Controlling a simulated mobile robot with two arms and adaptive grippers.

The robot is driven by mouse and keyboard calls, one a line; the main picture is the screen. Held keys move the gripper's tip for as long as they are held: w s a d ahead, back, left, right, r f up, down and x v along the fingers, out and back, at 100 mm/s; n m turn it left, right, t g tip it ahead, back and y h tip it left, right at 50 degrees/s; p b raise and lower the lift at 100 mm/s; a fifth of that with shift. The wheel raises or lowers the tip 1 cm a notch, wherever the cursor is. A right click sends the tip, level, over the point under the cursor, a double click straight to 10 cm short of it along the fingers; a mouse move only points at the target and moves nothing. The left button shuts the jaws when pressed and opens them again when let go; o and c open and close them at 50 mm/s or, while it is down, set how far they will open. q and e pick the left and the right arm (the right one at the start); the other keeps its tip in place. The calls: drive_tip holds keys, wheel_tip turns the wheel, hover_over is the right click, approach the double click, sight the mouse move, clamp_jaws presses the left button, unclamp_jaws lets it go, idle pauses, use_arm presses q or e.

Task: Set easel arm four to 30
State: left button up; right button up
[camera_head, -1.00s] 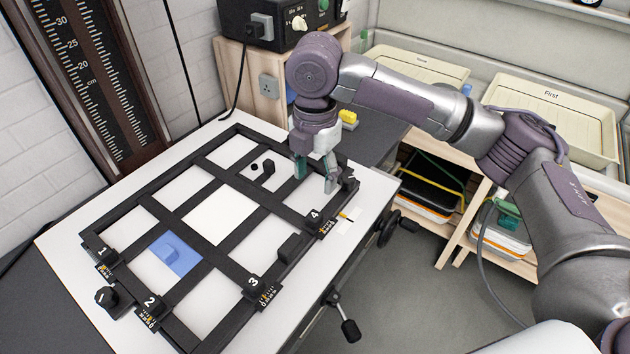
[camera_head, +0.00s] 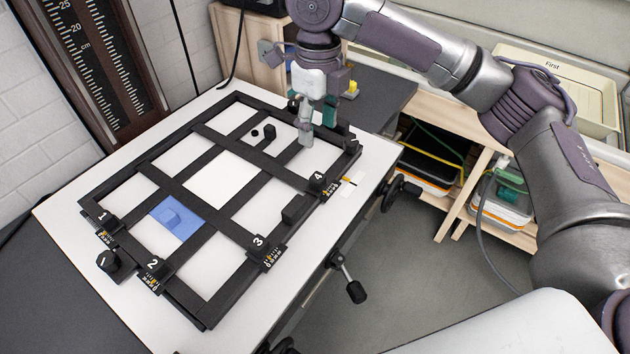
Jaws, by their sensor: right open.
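The black four-bladed easel (camera_head: 190,193) lies on a white baseboard (camera_head: 80,262). Arm four's block (camera_head: 317,181), marked 4, sits on the easel's right side beside a small yellow-marked scale (camera_head: 332,190); the reading is too small to make out. Blocks marked 1 (camera_head: 105,219), 2 (camera_head: 154,264) and 3 (camera_head: 260,243) sit along the near edges. My right gripper (camera_head: 317,128) points down over the easel's far right part, beyond arm four's block and apart from it. It is open and holds nothing visible. My left gripper is not in view.
A column with a cm scale (camera_head: 95,70) stands at the back left. A blue piece (camera_head: 176,222) lies in the easel. Black knobs (camera_head: 397,190) and a crank (camera_head: 353,289) stick out on the right. Shelves with trays (camera_head: 430,165) stand beyond.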

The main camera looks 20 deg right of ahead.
sight(318, 177)
drive_tip(key=shift+n, duration=0.3)
wheel_tip(318, 177, down, 14)
drive_tip(key=p, duration=0.3)
drive_tip(key=shift+r, duration=0.1)
clamp_jaws()
